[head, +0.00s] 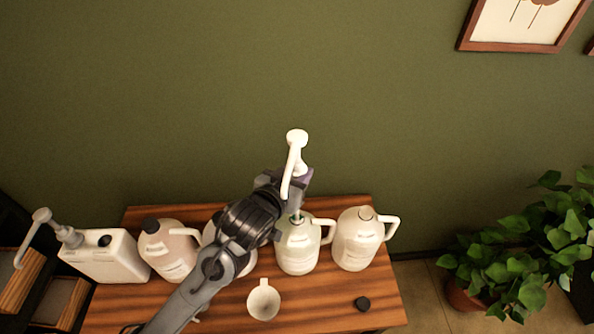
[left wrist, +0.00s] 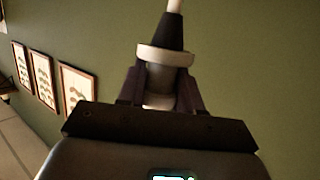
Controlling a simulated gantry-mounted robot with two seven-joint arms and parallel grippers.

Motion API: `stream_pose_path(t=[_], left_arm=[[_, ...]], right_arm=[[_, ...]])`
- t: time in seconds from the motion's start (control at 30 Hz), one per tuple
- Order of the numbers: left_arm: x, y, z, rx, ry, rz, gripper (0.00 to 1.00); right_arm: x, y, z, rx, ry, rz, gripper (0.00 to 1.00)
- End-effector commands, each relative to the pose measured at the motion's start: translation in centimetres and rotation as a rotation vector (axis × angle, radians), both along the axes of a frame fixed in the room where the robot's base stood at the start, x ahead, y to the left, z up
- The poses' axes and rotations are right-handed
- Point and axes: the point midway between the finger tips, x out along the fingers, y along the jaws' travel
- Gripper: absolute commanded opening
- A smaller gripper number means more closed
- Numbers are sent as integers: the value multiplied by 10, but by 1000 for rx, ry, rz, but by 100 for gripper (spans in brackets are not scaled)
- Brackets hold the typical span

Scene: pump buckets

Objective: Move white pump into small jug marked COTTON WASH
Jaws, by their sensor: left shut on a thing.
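My left gripper (head: 300,180) is shut on the white pump (head: 295,150) and holds it upright above the table, spout pointing down toward the camera. In the left wrist view, the fingers (left wrist: 160,88) close around the pump's body below its pale collar (left wrist: 165,54). Right below the gripper stands a white handled jug (head: 298,250); the pump's lower end is at or over its mouth, but I cannot tell how far in. Another white jug (head: 355,240) stands to its right. The label text is too small to read. My right gripper is out of view.
On the wooden table (head: 330,312) are a jug with a black cap (head: 168,250), a white canister with a grey pump (head: 108,258), a white cup (head: 263,300) and a loose black cap (head: 362,304). My left arm partly hides another white container. The front right is mostly clear.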

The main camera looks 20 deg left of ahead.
Motion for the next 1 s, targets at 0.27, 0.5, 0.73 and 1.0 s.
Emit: stream_pose_path(t=[0.27, 0.5, 0.73, 1.0], left_arm=[[0, 0, -22, 1, 0, 0, 4], [0, 0, -37, 1, -1, 0, 4], [0, 0, -41, 1, -1, 0, 4], [0, 0, -41, 1, -1, 0, 4]], right_arm=[[0, -1, -15, -4, 0, 3, 43], [0, -1, -24, -5, 0, 4, 43], [0, -1, -26, -4, 0, 3, 43], [0, -1, -26, -3, 1, 2, 43]])
